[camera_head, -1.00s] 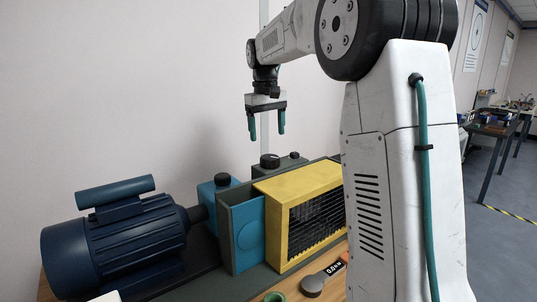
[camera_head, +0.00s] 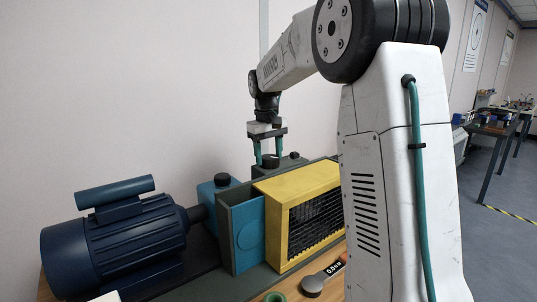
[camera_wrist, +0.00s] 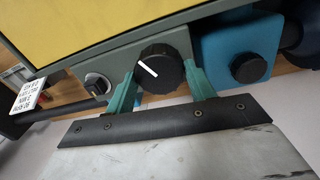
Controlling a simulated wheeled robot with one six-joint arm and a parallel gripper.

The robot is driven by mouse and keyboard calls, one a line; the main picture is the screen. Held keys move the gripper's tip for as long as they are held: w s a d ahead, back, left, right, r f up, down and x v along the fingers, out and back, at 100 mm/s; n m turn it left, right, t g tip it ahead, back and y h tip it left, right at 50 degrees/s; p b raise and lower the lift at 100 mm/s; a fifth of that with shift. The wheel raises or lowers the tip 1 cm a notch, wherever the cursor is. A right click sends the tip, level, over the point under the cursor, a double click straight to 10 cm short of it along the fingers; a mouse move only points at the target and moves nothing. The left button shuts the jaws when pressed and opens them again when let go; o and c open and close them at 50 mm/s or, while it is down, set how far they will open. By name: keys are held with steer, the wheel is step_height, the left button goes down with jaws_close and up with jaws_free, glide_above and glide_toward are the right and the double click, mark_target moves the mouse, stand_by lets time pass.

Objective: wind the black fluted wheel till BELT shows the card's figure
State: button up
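The black fluted wheel (camera_wrist: 160,70) sits on a grey block; a white line on its face slants from upper left to lower right. In the head view the wheel (camera_head: 270,161) is partly behind my fingers. My gripper (camera_wrist: 162,66) has its teal fingers on both sides of the wheel, close against its rim. A white card (camera_wrist: 25,94) with small, unreadable print stands at the left of the wrist view. A gauge with a dark display (camera_head: 336,267) reads about 0.0, its unit unclear; I cannot make out a BELT label.
A smaller knob (camera_wrist: 97,84) sits left of the wheel. A blue box (camera_wrist: 238,52) with a black knob is at its right. A yellow grille guard (camera_head: 297,212) and dark blue motor (camera_head: 115,240) stand on the bench. A green ring (camera_head: 275,297) lies in front.

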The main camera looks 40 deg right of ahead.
mark_target(267, 157)
steer(key=c, duration=0.4)
steer(key=shift+m, duration=2.2)
steer(key=o, duration=1)
steer(key=r, duration=0.8)
steer(key=shift+w+a, duration=0.15)
steer(key=shift+a, duration=0.05)
steer(key=shift+f, duration=0.1)
